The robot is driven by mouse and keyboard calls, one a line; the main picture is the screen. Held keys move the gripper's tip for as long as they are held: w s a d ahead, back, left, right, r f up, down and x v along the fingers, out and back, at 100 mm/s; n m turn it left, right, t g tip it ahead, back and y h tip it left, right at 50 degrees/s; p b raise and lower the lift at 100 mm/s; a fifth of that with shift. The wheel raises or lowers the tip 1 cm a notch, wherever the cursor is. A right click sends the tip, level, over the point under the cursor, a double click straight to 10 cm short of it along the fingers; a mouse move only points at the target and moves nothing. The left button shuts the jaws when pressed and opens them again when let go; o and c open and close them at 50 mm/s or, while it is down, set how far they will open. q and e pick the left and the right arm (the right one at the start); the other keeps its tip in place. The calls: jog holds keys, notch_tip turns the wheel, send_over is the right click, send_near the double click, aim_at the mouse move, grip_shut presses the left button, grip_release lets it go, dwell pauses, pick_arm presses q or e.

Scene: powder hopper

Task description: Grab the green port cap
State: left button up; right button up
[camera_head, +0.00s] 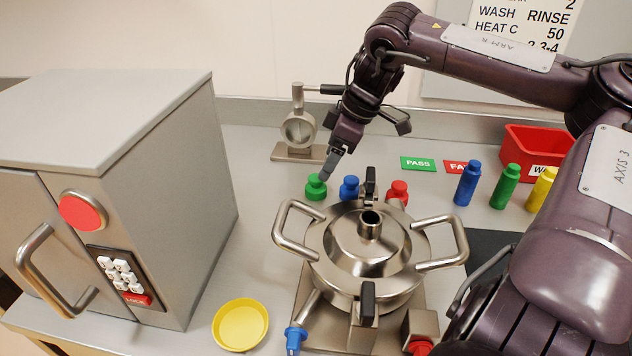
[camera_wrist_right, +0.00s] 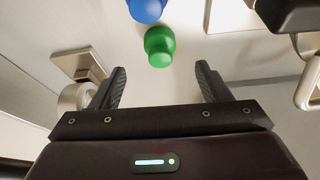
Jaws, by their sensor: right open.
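The green port cap (camera_head: 315,187) stands on the bench, behind and to the left of the steel hopper (camera_head: 367,245). In the right wrist view the green cap (camera_wrist_right: 159,46) lies ahead of my fingers, between their lines and apart from both. My right gripper (camera_head: 328,172) is open and empty, just above and beside the green cap in the head view. In the wrist view its two fingers (camera_wrist_right: 160,82) are spread wide. A blue cap (camera_head: 349,188) and a red cap (camera_head: 397,191) stand to the right of the green one. My left gripper is not in view.
A dial gauge stand (camera_head: 298,130) is behind the green cap. A grey cabinet (camera_head: 190,200) stands at left, with a yellow dish (camera_head: 240,325) before the hopper. Blue, green (camera_head: 505,187) and yellow bottles and a red bin (camera_head: 540,145) are at right.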

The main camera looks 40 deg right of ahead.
aim_at(316, 176)
jog(key=shift+w+a+f, duration=0.1)
jog(key=shift+a+f, duration=0.3)
jog(key=shift+f, duration=0.35)
jog(key=shift+w+x, duration=0.2)
jog(key=shift+x, duration=1.15)
jog(key=shift+w+x, duration=0.2)
jog(key=shift+x, duration=1.1)
jog(key=shift+d+r, duration=0.1)
jog(key=c, duration=1)
